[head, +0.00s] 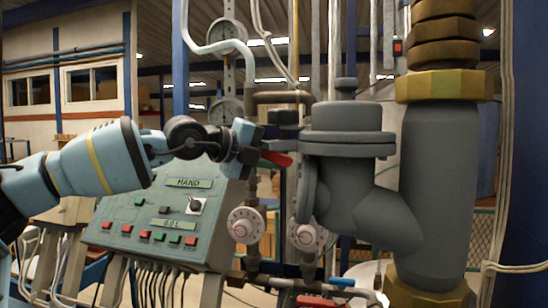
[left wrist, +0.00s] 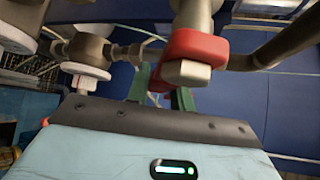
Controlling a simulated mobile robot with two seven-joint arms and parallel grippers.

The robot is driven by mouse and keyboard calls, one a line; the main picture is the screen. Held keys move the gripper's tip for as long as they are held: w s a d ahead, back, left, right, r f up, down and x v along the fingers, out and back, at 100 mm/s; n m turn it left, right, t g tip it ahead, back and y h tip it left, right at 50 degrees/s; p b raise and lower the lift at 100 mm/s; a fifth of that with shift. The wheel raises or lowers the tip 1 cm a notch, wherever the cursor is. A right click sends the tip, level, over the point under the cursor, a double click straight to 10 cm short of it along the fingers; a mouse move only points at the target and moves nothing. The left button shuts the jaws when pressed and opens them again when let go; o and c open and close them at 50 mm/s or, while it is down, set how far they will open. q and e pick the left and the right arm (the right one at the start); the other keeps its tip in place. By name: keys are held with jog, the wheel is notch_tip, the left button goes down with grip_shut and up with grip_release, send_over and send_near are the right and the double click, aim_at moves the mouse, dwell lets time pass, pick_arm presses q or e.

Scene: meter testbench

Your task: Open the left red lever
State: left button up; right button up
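A red lever (head: 277,158) sits on the pipework just left of the big grey valve body. In the left wrist view the red lever (left wrist: 190,46) is large, with a pale square nut on its near end. My left gripper (head: 262,143) is at this lever in the head view and partly covers it. In the left wrist view its two green fingers (left wrist: 162,88) stand apart, with part of the red lever showing between and beyond them. A firm grip is not visible. A second red lever (head: 315,300) shows low at the bottom edge. My right gripper is out of view.
A grey valve body (head: 345,125) and thick pipe (head: 440,160) stand close on the right. A control panel (head: 160,222) with buttons is below my left arm. Two round dials (head: 245,225) and a blue lever (head: 341,281) sit lower down.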

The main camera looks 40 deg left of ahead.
pick_arm(q)
grip_shut()
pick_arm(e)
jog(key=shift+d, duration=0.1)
pick_arm(q)
jog(key=shift+f, duration=0.1)
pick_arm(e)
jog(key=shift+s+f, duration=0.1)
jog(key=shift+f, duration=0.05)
